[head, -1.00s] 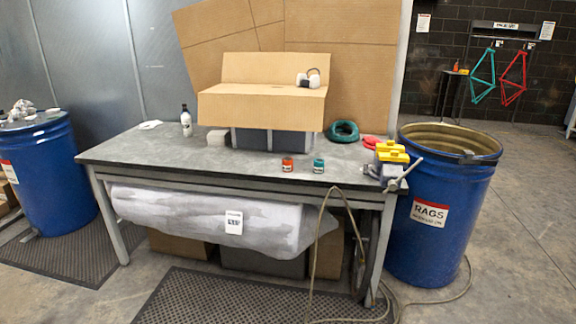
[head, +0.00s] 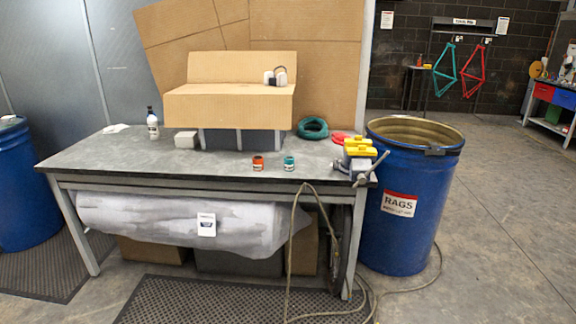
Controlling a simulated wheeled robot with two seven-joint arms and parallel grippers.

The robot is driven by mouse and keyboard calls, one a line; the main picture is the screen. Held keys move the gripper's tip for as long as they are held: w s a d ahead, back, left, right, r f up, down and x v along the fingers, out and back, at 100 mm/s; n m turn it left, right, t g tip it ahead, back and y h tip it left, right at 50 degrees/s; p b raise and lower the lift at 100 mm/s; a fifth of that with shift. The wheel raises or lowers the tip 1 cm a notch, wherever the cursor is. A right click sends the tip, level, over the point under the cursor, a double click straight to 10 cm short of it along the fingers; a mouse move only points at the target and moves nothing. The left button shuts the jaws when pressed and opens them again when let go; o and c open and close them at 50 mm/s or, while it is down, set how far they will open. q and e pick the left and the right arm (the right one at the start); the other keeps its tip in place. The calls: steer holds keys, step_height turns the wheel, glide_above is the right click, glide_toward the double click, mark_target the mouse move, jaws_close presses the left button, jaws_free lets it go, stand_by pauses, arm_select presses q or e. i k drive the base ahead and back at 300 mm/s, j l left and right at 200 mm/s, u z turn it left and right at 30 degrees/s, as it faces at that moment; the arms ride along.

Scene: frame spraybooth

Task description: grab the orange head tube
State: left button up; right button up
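Neither of my grippers is in view, and nothing touches the orange piece.
A vise with yellow jaws (head: 358,150) is on the bench's right corner. Behind are a cardboard box (head: 230,105), a grey bin (head: 222,139), a bottle (head: 153,124) and a green coil (head: 313,128). A blue rags drum (head: 400,235) stands right; a hose (head: 292,250) hangs in front.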

mark_target(258, 164)
steer(key=i+u, duration=0.2)
steer(key=i, duration=0.3)
steer(key=i+u, duration=0.2)
steer(key=i, duration=0.3)
steer(key=i+l+u, duration=0.15)
steer(key=i, duration=0.35)
steer(key=i+l+u, duration=0.2)
steer(key=i, duration=0.3)
steer(key=i+l+u, duration=0.2)
steer(key=i, duration=0.25)
steer(key=i+l+u, duration=0.2)
steer(key=i, duration=0.25)
steer(key=l, duration=0.1)
